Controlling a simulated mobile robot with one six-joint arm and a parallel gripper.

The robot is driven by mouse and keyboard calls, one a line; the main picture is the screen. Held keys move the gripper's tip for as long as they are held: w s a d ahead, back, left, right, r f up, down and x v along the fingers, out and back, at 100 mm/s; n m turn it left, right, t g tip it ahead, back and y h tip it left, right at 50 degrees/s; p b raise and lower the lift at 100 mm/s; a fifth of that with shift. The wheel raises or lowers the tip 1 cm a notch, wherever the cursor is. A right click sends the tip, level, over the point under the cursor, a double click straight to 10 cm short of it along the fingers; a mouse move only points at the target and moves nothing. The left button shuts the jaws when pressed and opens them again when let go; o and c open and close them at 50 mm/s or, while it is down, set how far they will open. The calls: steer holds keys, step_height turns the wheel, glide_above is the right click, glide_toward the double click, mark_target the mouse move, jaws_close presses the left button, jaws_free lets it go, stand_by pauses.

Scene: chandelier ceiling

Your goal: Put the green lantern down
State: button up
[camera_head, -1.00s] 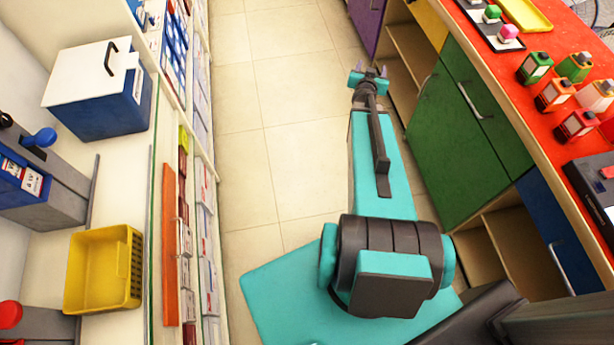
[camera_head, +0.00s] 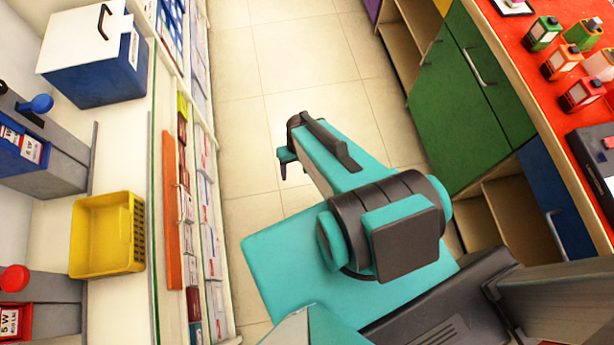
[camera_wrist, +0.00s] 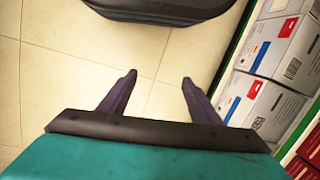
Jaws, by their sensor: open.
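A dark green lantern (camera_head: 542,33) with a pale front panel stands on the red countertop (camera_head: 520,48) at the upper right of the head view. A second lantern-like item, green with some orange (camera_head: 583,35), stands beside it; I cannot tell which one the task means. My gripper (camera_head: 286,161) is above the floor aisle, well left of the counter and apart from both. In the wrist view my gripper (camera_wrist: 160,85) has its two dark fingers spread, with nothing between them.
Orange (camera_head: 560,62) and red (camera_head: 580,95) lanterns stand near the green ones. Below the counter are green cabinet doors (camera_head: 450,110) and open shelves. At left, a shelf unit holds a yellow basket (camera_head: 108,235) and a blue-white box (camera_head: 95,58). The tiled aisle (camera_head: 305,70) is clear.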

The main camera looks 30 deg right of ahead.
steer(key=s+g+h, duration=0.1)
steer(key=s+g, duration=0.3)
steer(key=s, duration=0.7)
steer(key=shift+a+r+n+h, duration=0.15)
steer(key=shift+r+n+h, duration=0.05)
steer(key=shift+n+h, duration=0.1)
steer(key=shift+o, duration=1)
